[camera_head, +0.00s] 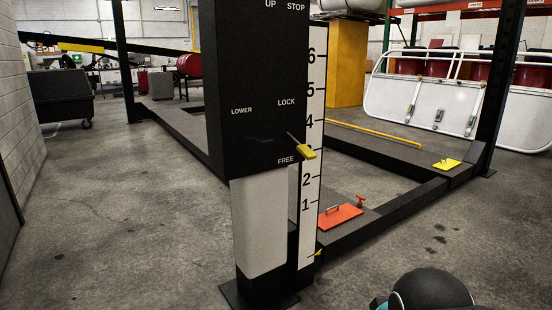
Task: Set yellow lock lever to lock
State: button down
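The yellow lock lever (306,153) sticks out from the black control post (262,70), on its right side. Its thin rod slopes down and to the right, with the yellow grip at the lower end. The grip sits below the white LOCK label (286,102) and just right of and slightly above the FREE label (286,160). My gripper is not in view. A dark rounded part of my arm shows at the bottom right, well apart from the lever.
A white scale (312,110) with black numbers runs beside the post. A dark lift frame (385,218) spreads behind it, with an orange plate (340,216) and a yellow plate (447,164). Open concrete floor (130,220) lies left of the post and at the front right.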

aim_at(305, 151)
jog(key=k, duration=0.5)
jog(key=u, duration=0.8)
jog(key=i, duration=0.8)
jog(key=z, duration=0.35)
